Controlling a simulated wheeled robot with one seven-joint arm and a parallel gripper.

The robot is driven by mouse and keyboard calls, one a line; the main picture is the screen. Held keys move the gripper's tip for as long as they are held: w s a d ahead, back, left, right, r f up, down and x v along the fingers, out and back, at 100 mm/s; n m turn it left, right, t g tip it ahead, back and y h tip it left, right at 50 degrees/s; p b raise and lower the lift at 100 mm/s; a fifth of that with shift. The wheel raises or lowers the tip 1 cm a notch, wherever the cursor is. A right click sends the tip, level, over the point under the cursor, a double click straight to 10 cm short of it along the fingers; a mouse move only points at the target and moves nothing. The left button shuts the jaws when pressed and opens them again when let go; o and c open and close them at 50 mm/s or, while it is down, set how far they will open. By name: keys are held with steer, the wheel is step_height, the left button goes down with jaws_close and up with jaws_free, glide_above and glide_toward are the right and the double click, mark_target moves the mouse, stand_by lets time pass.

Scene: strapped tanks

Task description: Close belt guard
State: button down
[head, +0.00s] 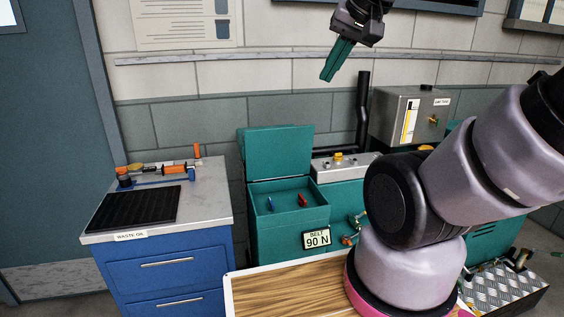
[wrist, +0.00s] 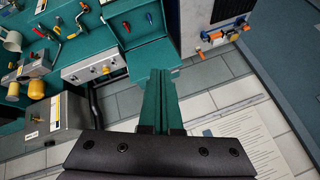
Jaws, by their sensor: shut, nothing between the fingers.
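The belt guard is a green box (head: 283,211) with a "BELT 90 N" label on its front. Its lid (head: 275,152) stands open, upright at the back edge. A blue and a red piece lie inside. In the wrist view the open box (wrist: 133,25) is at top centre, with the lid (wrist: 150,56) just beyond my fingertips. My gripper (head: 327,77) has green fingers, shut and empty, pointing down and left. In the head view it hangs in the air above and right of the lid, apart from it. The fingers show in the wrist view (wrist: 159,74), covering part of the lid.
A grey machine top with a yellow knob (head: 340,160) and a black pipe (head: 363,110) stand right of the lid. A steel tank (head: 405,108) is farther right. A blue cabinet (head: 170,262) with a black mat stands left. A wooden table (head: 285,290) is in front.

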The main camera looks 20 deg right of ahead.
steer(key=w+d+f+n+h, duration=0.2)
steer(key=w, duration=2.1)
steer(key=w+f, duration=0.7)
steer(key=w, duration=0.2)
steer(key=w+f+n, duration=0.1)
steer(key=w+f, duration=0.6)
steer(key=w, duration=0.2)
steer(key=w+a+f+n, duration=0.1)
steer(key=w+f, duration=0.7)
steer(key=w, duration=0.1)
steer(key=shift+w+t, duration=0.2)
steer(key=shift+t, duration=0.1)
steer(key=shift+a+f, duration=0.1)
steer(key=shift+f, duration=0.25)
steer(key=shift+s+f, duration=0.25)
steer(key=shift+s, duration=0.6)
steer(key=shift+s+f, duration=0.25)
steer(key=shift+s, duration=0.6)
steer(key=shift+s, duration=0.1)
